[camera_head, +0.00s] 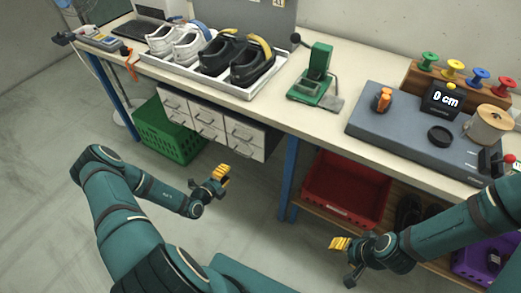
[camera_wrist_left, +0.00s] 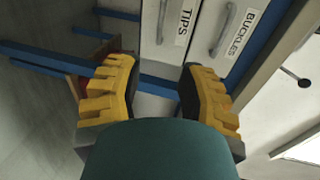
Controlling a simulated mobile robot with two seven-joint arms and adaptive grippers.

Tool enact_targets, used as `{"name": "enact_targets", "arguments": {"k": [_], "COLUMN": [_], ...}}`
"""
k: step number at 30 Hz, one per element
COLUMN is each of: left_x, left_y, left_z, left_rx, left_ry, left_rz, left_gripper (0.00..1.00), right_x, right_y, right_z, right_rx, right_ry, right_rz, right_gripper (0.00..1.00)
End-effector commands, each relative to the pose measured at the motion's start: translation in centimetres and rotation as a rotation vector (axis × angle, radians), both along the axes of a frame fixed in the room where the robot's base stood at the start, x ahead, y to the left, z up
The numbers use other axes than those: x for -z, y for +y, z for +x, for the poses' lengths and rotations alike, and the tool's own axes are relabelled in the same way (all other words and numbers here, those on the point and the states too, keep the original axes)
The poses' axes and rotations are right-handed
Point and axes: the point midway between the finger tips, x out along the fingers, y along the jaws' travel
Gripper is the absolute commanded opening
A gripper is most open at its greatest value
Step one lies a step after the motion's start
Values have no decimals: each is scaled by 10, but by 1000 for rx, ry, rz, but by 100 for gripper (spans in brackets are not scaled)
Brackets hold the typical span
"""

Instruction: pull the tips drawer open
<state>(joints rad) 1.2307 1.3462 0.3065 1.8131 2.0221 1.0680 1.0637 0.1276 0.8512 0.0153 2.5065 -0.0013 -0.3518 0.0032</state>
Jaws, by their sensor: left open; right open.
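The tips drawer (camera_wrist_left: 172,32) has a light front, a curved handle (camera_wrist_left: 162,20) and a TIPS label in the left wrist view. Its front looks flush with the buckles drawer (camera_wrist_left: 232,35) beside it. In the head view the grey drawer unit (camera_head: 208,122) hangs under the bench; the tips drawer appears to be its lower right one, too small to read. My left gripper (camera_head: 221,172) is open and empty, in front of and below the unit. In its wrist view, the left gripper (camera_wrist_left: 157,75) is apart from the handle. My right gripper (camera_head: 341,244) is open and empty, before the lower shelf.
A blue bench leg (camera_head: 289,165) stands right of the drawers. A green crate (camera_head: 165,130) is on the floor behind the left side. A red bin (camera_head: 345,188) sits on the lower shelf. The bench (camera_head: 285,95) overhangs the drawers. Floor around the left gripper is clear.

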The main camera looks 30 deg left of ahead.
Motion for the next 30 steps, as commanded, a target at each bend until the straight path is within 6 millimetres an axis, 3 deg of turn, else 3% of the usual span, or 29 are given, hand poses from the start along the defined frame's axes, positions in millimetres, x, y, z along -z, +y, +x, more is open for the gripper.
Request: {"name": "enact_targets", "arguments": {"k": [7, 21, 30], "left_x": [7, 26, 30], "left_y": [2, -5, -7], "left_z": [22, 108, 132], "left_rx": [-19, -15, -16], "left_ry": [-4, -3, -1], "left_rz": [-7, -5, -6], "left_gripper": [39, 39, 39], "right_x": [6, 28, 34], "right_y": [0, -1, -1], "right_z": [0, 5, 6], "right_rx": [-1, 2, 3], "right_ry": [-1, -12, -16], "right_rz": [0, -2, -3], "right_gripper": [47, 47, 47]}}
